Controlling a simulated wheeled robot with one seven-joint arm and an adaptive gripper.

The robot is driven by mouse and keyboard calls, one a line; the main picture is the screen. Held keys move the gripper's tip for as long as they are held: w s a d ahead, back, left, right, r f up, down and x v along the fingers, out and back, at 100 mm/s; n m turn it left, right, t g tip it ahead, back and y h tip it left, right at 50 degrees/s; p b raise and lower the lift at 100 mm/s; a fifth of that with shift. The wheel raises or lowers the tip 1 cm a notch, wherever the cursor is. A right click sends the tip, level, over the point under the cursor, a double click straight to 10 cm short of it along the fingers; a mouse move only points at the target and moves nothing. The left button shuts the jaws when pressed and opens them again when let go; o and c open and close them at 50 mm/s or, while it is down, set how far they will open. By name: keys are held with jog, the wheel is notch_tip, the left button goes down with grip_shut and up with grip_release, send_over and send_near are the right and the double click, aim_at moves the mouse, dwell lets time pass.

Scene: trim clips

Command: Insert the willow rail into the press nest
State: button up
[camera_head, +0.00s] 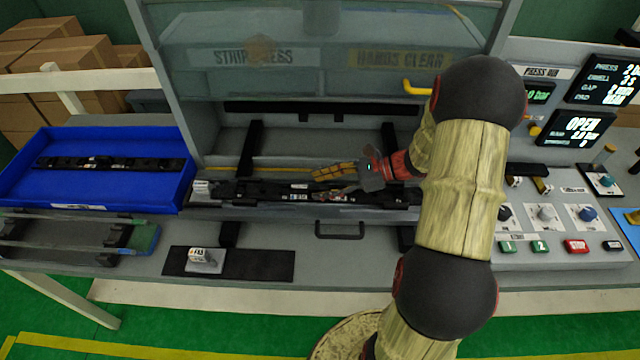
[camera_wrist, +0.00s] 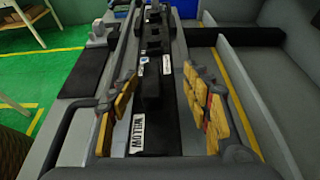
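The black willow rail (camera_wrist: 152,95), with a white WILLOW label on its near end, lies lengthwise along the press nest in the wrist view. It also shows as a long dark bar in the head view (camera_head: 270,192). I cannot tell if it is fully seated. The grey nest (camera_wrist: 185,110) runs beside it. My gripper (camera_wrist: 165,100) is open, with its yellow-padded fingers apart on either side of the rail. In the head view my gripper (camera_head: 335,184) is low over the right half of the rail, and my arm hides the area to its right.
A blue tray (camera_head: 30,193) at left holds another dark rail (camera_head: 110,163). A small grey block (camera_head: 206,260) sits on a black mat (camera_head: 268,265) in front. The press guard (camera_head: 320,90) is raised behind.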

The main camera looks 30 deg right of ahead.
jog(key=p+v, duration=0.2)
jog(key=v, duration=0.9)
jog(key=shift+a+r, duration=0.25)
jog(key=shift+r, duration=0.1)
jog(key=s+a+r+n+g+h, duration=0.1)
jog(key=s+a+r+n+h, duration=0.4)
jog(key=a+n, duration=0.6)
jog(key=s+a+r+n+h, duration=0.6)
jog(key=s+a+r+n, duration=0.3)
jog(key=a+r+n, duration=0.2)
jog(key=n, duration=0.2)
jog(key=shift+a+n+g, duration=0.4)
